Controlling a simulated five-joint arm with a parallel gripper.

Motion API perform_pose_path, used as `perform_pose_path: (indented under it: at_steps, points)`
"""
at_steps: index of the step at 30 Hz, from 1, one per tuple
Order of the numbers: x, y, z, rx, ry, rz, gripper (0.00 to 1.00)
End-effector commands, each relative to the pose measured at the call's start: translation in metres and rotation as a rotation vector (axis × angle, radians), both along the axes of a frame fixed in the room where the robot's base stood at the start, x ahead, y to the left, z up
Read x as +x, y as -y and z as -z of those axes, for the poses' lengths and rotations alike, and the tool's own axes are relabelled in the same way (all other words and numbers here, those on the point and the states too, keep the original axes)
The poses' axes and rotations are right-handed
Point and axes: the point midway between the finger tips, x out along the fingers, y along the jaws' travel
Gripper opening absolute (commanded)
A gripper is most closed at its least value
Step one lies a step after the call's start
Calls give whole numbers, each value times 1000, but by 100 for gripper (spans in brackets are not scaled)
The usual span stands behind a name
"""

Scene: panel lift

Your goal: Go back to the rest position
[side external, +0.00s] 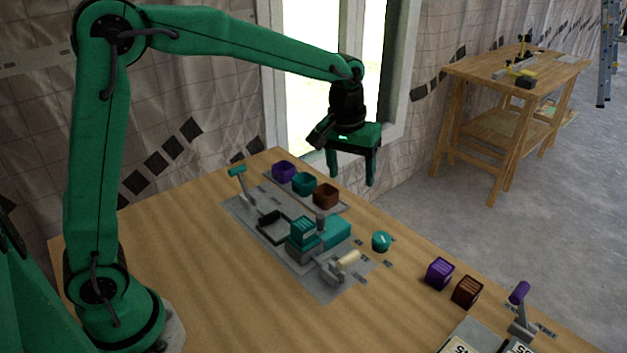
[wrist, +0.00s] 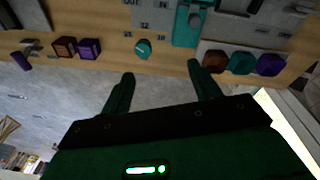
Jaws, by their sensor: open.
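My gripper (side external: 352,170) hangs in the air beyond the table's far edge, in front of the window, with its fingers pointing down. It is open and nothing is between the fingers. In the wrist view my gripper (wrist: 162,82) shows two spread green fingers with bare grey floor and the table edge behind them. The wooden table (side external: 180,250) lies below, nearer the side camera, and the gripper touches nothing on it.
A grey fixture panel (side external: 245,212) carries a teal block (side external: 302,230), levers and a cream handle (side external: 348,260). Purple, teal and brown cups (side external: 326,195) stand behind. A teal knob (side external: 381,241), purple cube (side external: 439,273), brown cube (side external: 467,291) and purple-handled lever (side external: 519,293) sit rightward.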

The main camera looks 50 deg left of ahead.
Motion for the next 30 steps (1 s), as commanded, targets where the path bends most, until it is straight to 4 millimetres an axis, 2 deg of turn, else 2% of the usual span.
perform_pose_path:
  at_steps: [6,15,24,30]
  points:
    - [-39,-16,-31,5,61,52,62]
    - [-94,-36,-56,22,140,123,62]
    - [-151,-51,-66,50,218,192,62]
    - [-188,-59,-64,74,270,238,62]
